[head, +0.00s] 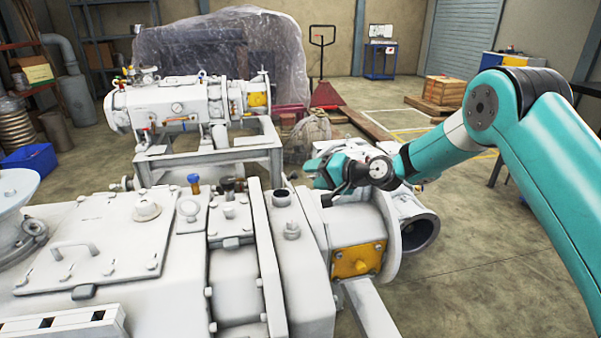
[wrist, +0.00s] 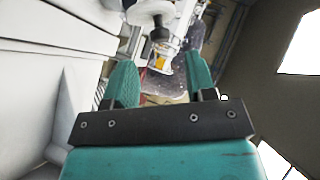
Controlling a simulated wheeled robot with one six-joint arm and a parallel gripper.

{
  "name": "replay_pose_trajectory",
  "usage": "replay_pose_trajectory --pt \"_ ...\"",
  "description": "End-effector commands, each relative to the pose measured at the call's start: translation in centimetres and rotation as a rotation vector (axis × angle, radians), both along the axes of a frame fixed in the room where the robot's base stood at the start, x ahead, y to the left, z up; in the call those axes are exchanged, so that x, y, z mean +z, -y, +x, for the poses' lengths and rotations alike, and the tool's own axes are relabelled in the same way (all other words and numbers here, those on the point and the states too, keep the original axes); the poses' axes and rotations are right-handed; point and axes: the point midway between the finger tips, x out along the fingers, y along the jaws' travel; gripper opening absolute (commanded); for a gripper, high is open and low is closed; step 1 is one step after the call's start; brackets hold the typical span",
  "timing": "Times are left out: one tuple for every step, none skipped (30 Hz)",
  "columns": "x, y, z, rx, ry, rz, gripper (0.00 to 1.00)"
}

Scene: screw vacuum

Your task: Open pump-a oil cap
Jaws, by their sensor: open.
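My gripper (head: 322,168) is over the right end of the near white pump (head: 105,225) in the head view. In the wrist view its two teal fingers (wrist: 160,72) are apart with nothing between them. On the pump's top are a blue knob (head: 194,180), a dark cap (head: 227,185) and a short open-looking port (head: 282,197). I cannot tell which is the oil cap, and no label is readable. Past the fingertips, the wrist view shows a black knob-like part (wrist: 160,30) by a white disc (wrist: 150,10), apart from the fingers.
A second white pump (head: 175,105) stands on a grey frame behind. A plastic-wrapped load (head: 240,45) and a red pallet jack (head: 326,95) are farther back. A blue bin (head: 30,160) is at left. The right floor (head: 480,245) is largely clear.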

Motion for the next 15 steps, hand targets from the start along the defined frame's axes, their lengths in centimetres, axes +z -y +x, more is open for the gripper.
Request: replay_pose_trajectory --pt "-0.3 -0.9 0.6 0.003 0.001 -0.002 0.51" --pt "-0.5 -1.3 0.9 0.003 0.001 -0.001 0.51" --pt "-0.7 -1.9 1.3 0.003 0.001 -0.001 0.51" --pt "-0.9 -2.3 1.6 0.002 0.001 -0.001 0.51" --pt "-1.0 -2.5 1.9 0.002 0.002 0.0 0.51" --pt "-1.2 -2.9 2.2 0.002 0.002 0.0 0.51" --pt "-1.3 -3.2 2.4 0.002 0.002 0.0 0.51" --pt "-1.4 -3.4 2.5 0.002 0.001 -0.001 0.51" --pt "-1.6 -3.6 2.7 0.0 0.001 -0.001 0.51" --pt "-1.6 -3.7 2.8 0.0 0.0 -0.001 0.51" --pt "-1.7 -3.8 2.9 0.0 0.001 -0.001 0.51" --pt "-1.7 -3.9 3.0 0.0 0.001 -0.001 0.51" --pt "-1.7 -4.0 3.0 0.0 0.001 -0.001 0.51" --pt "-1.7 -4.0 3.1 0.0 0.001 -0.001 0.51" --pt "-1.8 -4.1 3.1 0.0 0.0 -0.001 0.51"
